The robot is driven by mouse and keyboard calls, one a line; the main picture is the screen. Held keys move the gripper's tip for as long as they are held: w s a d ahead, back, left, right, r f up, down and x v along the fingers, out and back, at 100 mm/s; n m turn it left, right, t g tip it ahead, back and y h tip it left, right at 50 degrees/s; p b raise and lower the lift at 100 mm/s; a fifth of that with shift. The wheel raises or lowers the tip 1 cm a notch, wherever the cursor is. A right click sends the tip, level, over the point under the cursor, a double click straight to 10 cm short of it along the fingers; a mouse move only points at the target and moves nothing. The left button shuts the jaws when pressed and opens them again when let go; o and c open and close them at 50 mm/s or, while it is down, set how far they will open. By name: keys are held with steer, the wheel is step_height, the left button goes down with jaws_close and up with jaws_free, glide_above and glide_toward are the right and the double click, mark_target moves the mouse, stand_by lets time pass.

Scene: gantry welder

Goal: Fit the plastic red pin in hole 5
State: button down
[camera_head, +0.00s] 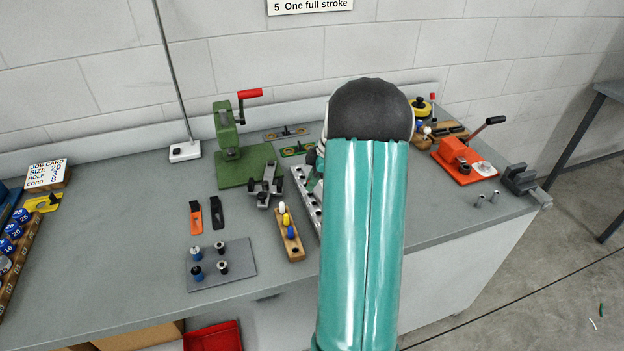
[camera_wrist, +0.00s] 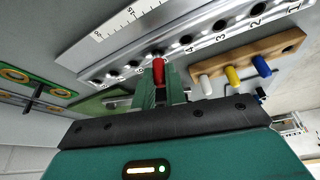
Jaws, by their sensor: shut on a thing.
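In the wrist view my gripper (camera_wrist: 159,88) is shut on the red pin (camera_wrist: 158,66), which sticks out past the fingertips. The pin's far end is at the metal rail (camera_wrist: 130,50), in line with the hole after the one marked 4. I cannot tell whether its tip is inside that hole or just in front of it. The "5" label is hidden behind the pin and fingers. In the head view the rail (camera_head: 303,187) shows left of my arm, which covers part of it. The red pin is hidden there.
A wooden block (camera_head: 295,252) with white, yellow and blue pins stands close beside the rail. A green press (camera_head: 238,165) with a red handle stands behind left. A grey plate (camera_head: 245,262) with several knobs lies front left. The bench's left middle is clear.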

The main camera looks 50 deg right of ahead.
steer(key=shift+f, duration=0.7)
steer(key=c, duration=1.4)
jaws_free()
steer(key=shift+o, duration=0.2)
steer(key=v, duration=1.3)
steer(key=shift+r, duration=0.4)
steer(key=shift+s, duration=0.15)
